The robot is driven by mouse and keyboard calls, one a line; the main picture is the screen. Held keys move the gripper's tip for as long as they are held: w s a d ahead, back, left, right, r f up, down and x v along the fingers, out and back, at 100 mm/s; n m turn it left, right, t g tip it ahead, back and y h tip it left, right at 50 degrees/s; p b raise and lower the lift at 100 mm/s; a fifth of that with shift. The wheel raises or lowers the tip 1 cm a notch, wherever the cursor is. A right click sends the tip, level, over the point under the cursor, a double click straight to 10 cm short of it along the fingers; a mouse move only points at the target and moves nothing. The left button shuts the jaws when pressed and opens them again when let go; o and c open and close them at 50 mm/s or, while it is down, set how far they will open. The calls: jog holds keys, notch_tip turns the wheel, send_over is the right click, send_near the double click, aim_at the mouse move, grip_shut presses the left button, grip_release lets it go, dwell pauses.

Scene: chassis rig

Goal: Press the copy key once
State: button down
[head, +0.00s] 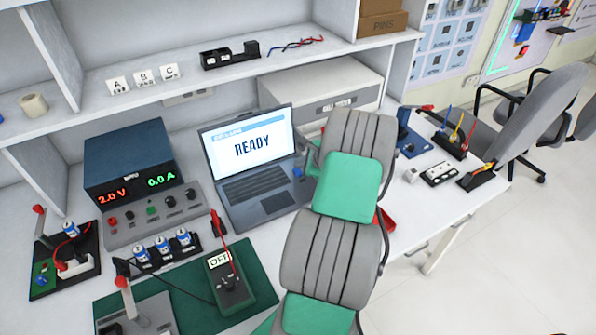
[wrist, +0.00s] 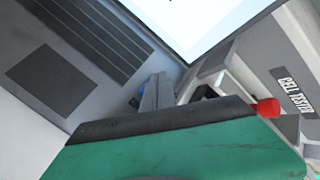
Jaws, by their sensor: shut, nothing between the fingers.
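The laptop (head: 262,208) stands open on the bench, with READY on its screen (head: 250,143). A small blue key (head: 298,172) sits at the right side of its deck; I cannot read any label on it. In the wrist view the blue key (wrist: 141,88) is mostly hidden behind my gripper (wrist: 157,92). My gripper's grey fingers are together and empty, over the deck's right edge. In the head view my gripper (head: 312,160) is mostly hidden by my arm, just right of the blue key. I cannot tell whether the fingertips touch it.
A power supply (head: 128,165) showing 2.0 V and 0.0 A stands left of the laptop. A meter (head: 229,283) reading OFF lies on a green mat (head: 262,290) in front. A white box (head: 325,88) stands behind. In the wrist view a red knob (wrist: 267,107) is near the fingers.

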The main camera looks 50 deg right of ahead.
aim_at(300, 172)
jog(key=shift+f, duration=0.4)
jog(key=shift+f+b, duration=0.5)
dwell(0.7)
dwell(0.3)
jog(key=shift+r+p, duration=0.65)
jog(key=shift+r, duration=0.25)
jog(key=shift+r, duration=0.1)
jog(key=shift+r+p, duration=1.85)
jog(key=shift+r, duration=0.55)
